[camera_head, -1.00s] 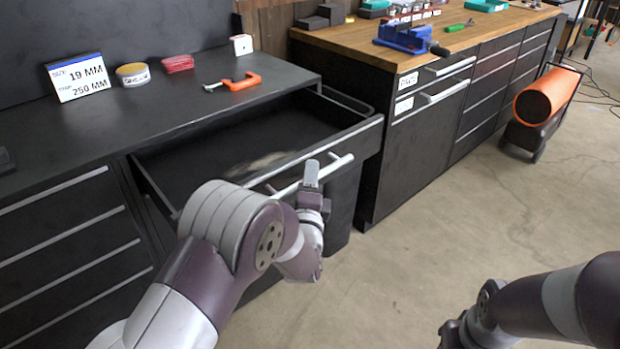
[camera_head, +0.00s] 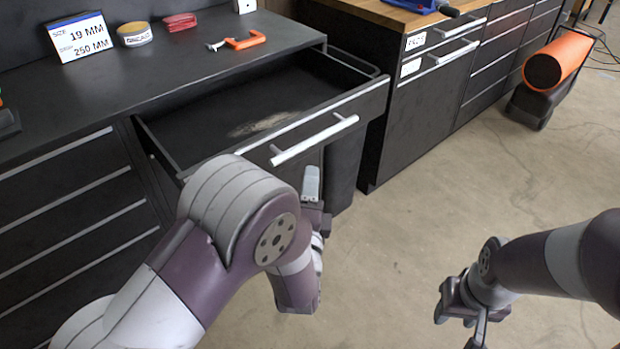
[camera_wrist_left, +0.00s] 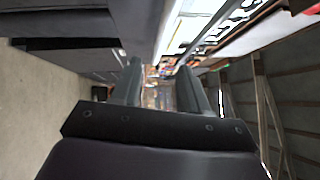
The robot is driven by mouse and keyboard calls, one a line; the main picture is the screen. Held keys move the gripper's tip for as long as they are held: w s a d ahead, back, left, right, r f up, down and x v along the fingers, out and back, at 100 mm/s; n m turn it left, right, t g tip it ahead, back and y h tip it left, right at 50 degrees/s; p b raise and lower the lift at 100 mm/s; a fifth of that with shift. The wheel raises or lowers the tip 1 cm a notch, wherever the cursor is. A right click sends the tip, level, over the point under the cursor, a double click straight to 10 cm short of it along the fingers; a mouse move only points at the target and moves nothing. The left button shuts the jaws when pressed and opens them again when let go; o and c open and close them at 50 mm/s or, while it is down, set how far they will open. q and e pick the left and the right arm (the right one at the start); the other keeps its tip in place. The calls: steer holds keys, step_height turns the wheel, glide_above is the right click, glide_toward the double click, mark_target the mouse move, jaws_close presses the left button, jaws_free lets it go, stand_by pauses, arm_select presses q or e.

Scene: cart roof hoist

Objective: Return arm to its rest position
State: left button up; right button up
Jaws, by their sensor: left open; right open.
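My left gripper (camera_head: 311,186) is in front of the open drawer (camera_head: 352,112), just below its bar handle (camera_head: 318,140) in the head view, and looks apart from it. In the left wrist view the two fingers of my left gripper (camera_wrist_left: 158,90) stand apart with nothing between them. My right gripper (camera_head: 462,318) is low at the right over the bare floor. It holds nothing that I can see, and its fingers are partly cut off by the frame's lower edge.
An orange heater (camera_head: 556,62) stands at the far right.

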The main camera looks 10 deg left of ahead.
arm_select(q)
steer(key=s+d+f+n+g+h, duration=0.2)
steer(key=f+n+g, duration=0.2)
steer(key=f, duration=0.2)
steer(key=s+d+f+n+g+h, duration=0.1)
steer(key=s+f+n+g+h, duration=0.1)
steer(key=f+n+g, duration=0.3)
steer(key=s+a+n+g+y, duration=0.1)
steer(key=s+a+n+g, duration=0.3)
steer(key=s, duration=0.3)
steer(key=s+a+n+g, duration=0.2)
steer(key=s+n+g, duration=0.1)
steer(key=s+g, duration=0.25)
steer(key=a+r+n+p, duration=0.1)
steer(key=a+r+p, duration=0.1)
steer(key=r+p, duration=0.7)
steer(key=a+r+n+p, duration=0.1)
steer(key=a+r+p, duration=0.1)
steer(key=r+p, duration=0.7)
step_height(320, 180, up, 3)
steer(key=shift+s+a+y, duration=0.15)
steer(key=shift+a+y, duration=0.05)
steer(key=shift+y, duration=0.1)
